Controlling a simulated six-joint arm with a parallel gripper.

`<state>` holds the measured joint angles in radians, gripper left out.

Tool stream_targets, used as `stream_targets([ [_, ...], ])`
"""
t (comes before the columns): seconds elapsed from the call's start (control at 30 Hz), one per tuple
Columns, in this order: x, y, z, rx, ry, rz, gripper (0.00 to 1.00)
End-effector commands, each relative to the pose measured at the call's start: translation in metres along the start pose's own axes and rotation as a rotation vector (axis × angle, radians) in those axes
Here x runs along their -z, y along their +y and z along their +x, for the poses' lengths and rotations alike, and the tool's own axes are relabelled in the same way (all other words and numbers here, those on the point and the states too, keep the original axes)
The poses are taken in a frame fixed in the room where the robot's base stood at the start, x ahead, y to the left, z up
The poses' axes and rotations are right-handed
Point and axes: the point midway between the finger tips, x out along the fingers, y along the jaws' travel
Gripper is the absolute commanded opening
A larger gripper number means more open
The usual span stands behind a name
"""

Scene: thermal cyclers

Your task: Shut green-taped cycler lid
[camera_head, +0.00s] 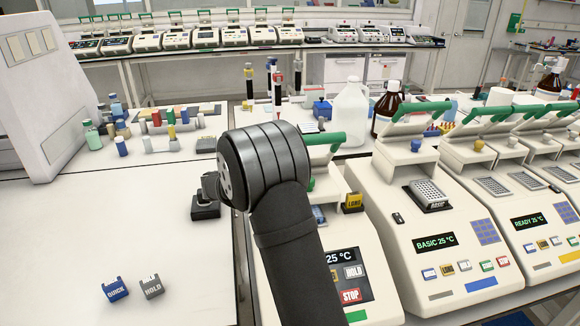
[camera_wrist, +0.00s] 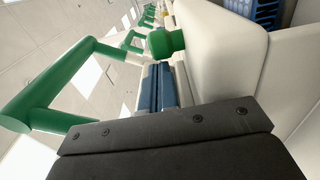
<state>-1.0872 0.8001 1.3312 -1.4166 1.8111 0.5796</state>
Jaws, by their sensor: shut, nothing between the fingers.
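The cycler with a green tape strip (camera_head: 356,316) stands at front centre, its white body (camera_head: 385,300) partly hidden by my arm. Its lid is raised, with a green handle bar (camera_head: 325,138) at the top; a green knob shows just right of my arm. In the wrist view a large green handle (camera_wrist: 60,90) is at left and a green knob (camera_wrist: 167,42) is just beyond my fingers. My gripper (camera_wrist: 156,68) is shut and empty, its two bluish fingers side by side. Whether they touch the knob is unclear. My arm hides the cycler's block in the head view.
A neighbouring cycler (camera_head: 440,215) with a raised lid stands close on the right, with more beyond. A brown bottle (camera_head: 387,105) and a clear jug (camera_head: 350,112) stand behind. The left bench (camera_head: 120,220) is largely clear, with QUICK (camera_head: 116,289) and HOLD (camera_head: 152,287) blocks in front.

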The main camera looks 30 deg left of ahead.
Motion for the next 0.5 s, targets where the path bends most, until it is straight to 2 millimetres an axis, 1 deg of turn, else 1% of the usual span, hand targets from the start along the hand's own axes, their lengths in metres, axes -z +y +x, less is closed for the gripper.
stream_targets([
  [0.03,-0.011,0.001,0.0,0.0,0.0,-0.002,0.0],
  [0.2,-0.038,0.001,-0.001,0.0,-0.001,-0.001,0.0],
  [0.33,-0.05,0.0,-0.001,0.0,-0.001,-0.001,0.0],
  [0.5,-0.057,0.0,-0.001,0.0,-0.002,-0.001,0.0],
])
